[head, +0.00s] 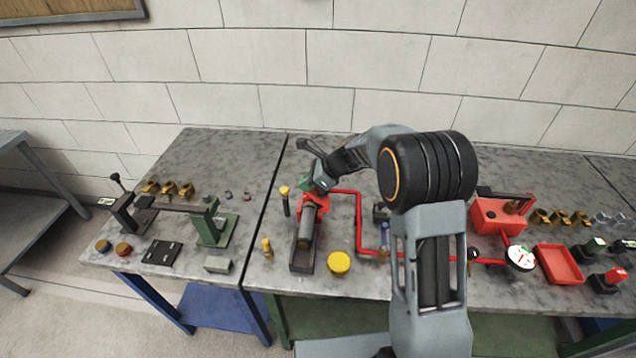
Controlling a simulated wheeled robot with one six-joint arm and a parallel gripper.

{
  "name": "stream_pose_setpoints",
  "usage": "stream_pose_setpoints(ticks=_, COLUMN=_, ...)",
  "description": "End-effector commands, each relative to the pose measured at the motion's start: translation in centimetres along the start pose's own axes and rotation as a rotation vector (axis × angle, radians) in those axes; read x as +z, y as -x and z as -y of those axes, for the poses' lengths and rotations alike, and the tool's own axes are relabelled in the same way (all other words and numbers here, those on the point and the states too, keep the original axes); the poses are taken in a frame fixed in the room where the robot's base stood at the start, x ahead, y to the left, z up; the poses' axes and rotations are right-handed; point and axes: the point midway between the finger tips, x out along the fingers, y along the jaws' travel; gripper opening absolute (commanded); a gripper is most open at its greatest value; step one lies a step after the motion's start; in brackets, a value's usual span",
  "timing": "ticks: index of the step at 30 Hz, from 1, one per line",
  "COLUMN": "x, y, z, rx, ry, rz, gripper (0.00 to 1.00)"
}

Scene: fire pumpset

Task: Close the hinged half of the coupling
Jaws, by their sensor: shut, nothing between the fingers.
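The red coupling (318,203) sits at the end of the red pipe, above a grey cylinder (307,222) in a dark open-topped trough. My gripper (319,186) is shut and empty, right at the upper side of the coupling. The picture is too small to tell whether it touches the coupling. A small green part (305,183) shows just left of my gripper. My gripper and wrist partly cover the coupling's top, so I cannot tell how far its hinged half stands open.
The red pipe (358,225) runs right behind my arm to a white gauge (520,258). A yellow round cap (339,262) and yellow-topped tools stand near the trough. A red tray (559,264) lies right. A green fixture (213,223) stands left.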

Motion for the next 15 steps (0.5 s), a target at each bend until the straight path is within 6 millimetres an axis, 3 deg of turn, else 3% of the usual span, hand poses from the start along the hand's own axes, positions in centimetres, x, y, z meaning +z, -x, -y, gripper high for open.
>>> stream_pose_setpoints(ticks=15, x=0.9, y=-3.7, z=0.0, rx=0.001, ry=0.0, rz=0.0, gripper=0.0)
